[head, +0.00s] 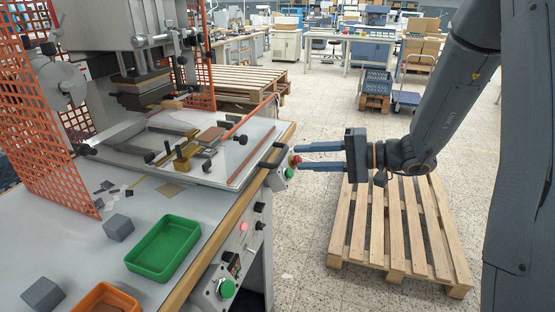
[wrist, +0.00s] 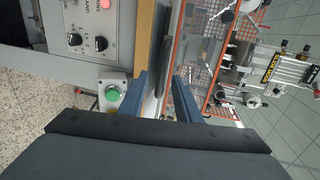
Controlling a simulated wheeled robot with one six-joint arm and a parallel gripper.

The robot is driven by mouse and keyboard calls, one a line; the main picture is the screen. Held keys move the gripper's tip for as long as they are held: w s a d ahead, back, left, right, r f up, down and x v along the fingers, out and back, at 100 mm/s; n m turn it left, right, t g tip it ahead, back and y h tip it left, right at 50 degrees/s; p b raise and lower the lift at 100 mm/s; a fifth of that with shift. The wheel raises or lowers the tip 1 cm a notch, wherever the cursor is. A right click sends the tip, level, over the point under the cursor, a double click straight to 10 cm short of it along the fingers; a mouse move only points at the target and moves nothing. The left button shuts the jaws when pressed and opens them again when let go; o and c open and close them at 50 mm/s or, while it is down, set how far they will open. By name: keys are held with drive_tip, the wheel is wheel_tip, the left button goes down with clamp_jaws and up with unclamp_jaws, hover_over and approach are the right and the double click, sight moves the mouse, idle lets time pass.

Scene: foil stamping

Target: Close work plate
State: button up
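The work plate (head: 236,165) is a flat white slab on the stamping machine's bench, in the head view. It sticks out toward the bench's front edge, below the stamping head (head: 142,88). Brass and dark clamps (head: 186,158) and a small brown piece (head: 210,135) sit on it. My gripper (head: 298,157) is to the right of the plate, beyond the bench edge, with its two blue fingers pointing left.
A control box with a red button (head: 296,160) is close to my fingertips. Orange mesh guards (head: 38,120) flank the machine. A green tray (head: 163,248), an orange tray (head: 106,300) and grey blocks lie on the bench. A wooden pallet (head: 400,225) is on the floor under my arm.

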sight(280, 154)
drive_tip(key=x, duration=0.2)
drive_tip(key=p+x, duration=0.1)
drive_tip(key=x, duration=0.2)
drive_tip(key=p+x, duration=0.1)
drive_tip(key=x, duration=0.1)
drive_tip(key=shift+w+a+r, duration=0.1)
drive_tip(key=shift+w+a, duration=0.2)
drive_tip(key=shift+w, duration=0.1)
drive_tip(key=shift+c, duration=0.3)
clamp_jaws()
